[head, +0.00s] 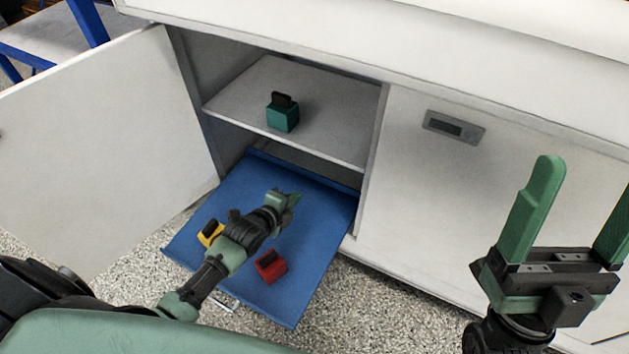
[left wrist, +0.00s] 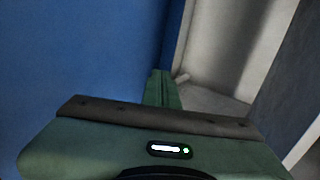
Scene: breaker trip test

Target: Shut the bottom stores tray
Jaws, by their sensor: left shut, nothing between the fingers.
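The bottom stores tray (head: 325,225) is blue and stands pulled out of the white cabinet, below the shelf. A yellow block (head: 210,233) and a red block (head: 271,266), each with a dark top, are on it. My left gripper (head: 288,197) is shut and empty, over the middle of the tray; I cannot tell if it touches. In the left wrist view the closed fingers (left wrist: 162,88) point along a blue surface (left wrist: 75,55). My left arm hides part of the tray's front. My right gripper (head: 585,195) is open and empty, before the closed right door.
The left cabinet door (head: 105,150) stands wide open. A teal block (head: 282,116) sits on the inner shelf (head: 330,142). The right door (head: 430,200) has a recessed handle (head: 454,127). A blue-framed table (head: 50,35) is at the far left. Speckled floor surrounds the tray.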

